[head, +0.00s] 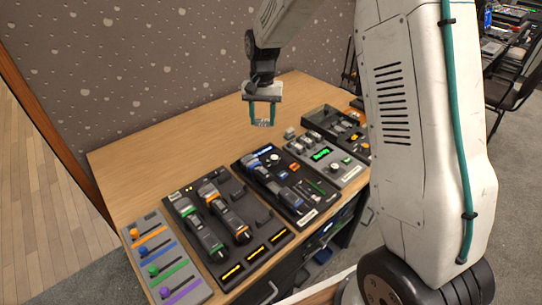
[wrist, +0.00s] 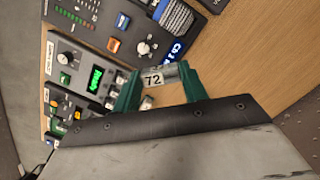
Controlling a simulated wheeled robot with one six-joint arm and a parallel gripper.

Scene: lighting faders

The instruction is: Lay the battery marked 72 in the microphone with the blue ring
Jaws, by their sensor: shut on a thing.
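My gripper (head: 263,116) is in the air above the back part of the desk, its green fingers pointing down. It is shut on the battery (wrist: 158,78), a small pale block marked 72, which also shows between the fingertips in the head view (head: 263,123). The microphone with the blue ring (head: 262,178) lies on the dark panel in the middle of the row, below my gripper in the picture and apart from it.
A microphone with a green ring (head: 206,238) and one with an orange ring (head: 232,220) lie on the panel to the left. A fader panel (head: 165,258) is at the far left. A grey panel with a green display (head: 320,155) is to the right. The desk's back left (head: 150,150) is bare.

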